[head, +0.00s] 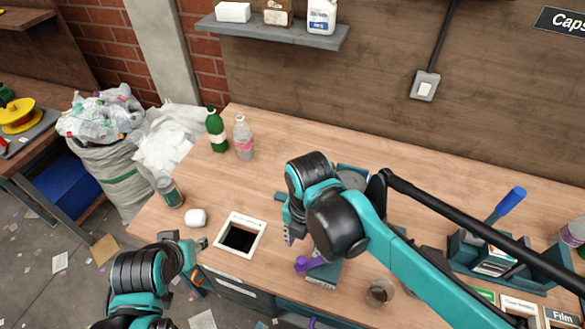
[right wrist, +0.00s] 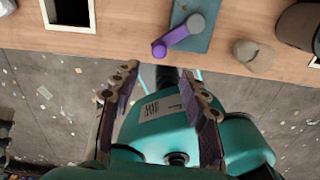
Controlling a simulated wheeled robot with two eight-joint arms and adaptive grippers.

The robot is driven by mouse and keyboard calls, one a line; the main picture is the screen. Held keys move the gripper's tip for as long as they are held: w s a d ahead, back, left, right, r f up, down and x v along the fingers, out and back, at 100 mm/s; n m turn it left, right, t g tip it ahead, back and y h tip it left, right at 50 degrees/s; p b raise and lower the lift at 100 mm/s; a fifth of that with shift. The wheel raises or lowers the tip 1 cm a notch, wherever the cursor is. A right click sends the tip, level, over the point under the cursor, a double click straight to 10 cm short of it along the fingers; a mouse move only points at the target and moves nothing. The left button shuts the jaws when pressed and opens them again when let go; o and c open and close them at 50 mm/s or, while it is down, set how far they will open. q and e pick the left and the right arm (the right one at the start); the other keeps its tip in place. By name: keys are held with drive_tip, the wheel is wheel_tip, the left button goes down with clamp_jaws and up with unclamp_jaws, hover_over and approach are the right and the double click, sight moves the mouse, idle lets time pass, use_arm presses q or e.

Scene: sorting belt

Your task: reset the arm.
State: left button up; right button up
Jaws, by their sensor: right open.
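My right arm reaches in from the right in the head view, over the wooden table. Its gripper (head: 288,224) hangs over the table, just right of the square opening, and is partly hidden by the arm. In the right wrist view the gripper (right wrist: 160,84) shows its two fingers spread apart with nothing between them. My left gripper (head: 197,262) is low at the table's front edge, left of the square opening. Its finger spacing is unclear.
The table (head: 290,150) holds a white-framed opening (head: 221,237), a green bottle (head: 217,131), a clear bottle (head: 243,138), a jar (head: 169,192), a white lump (head: 196,218), a purple-handled device (head: 322,272) and a cup (head: 379,292). The table's back middle is clear.

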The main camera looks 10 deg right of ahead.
drive_tip(key=w+d+m+t+b, duration=0.1)
drive_tip(key=d+m+t, duration=0.2)
drive_tip(key=m, duration=1.1)
drive_tip(key=w+d+m+t+b, duration=0.1)
drive_tip(key=d+m+t, duration=0.3)
drive_tip(key=m, duration=1.1)
drive_tip(key=d, duration=0.2)
drive_tip(key=shift+w+d+f, duration=0.3)
drive_tip(key=shift+f, duration=0.05)
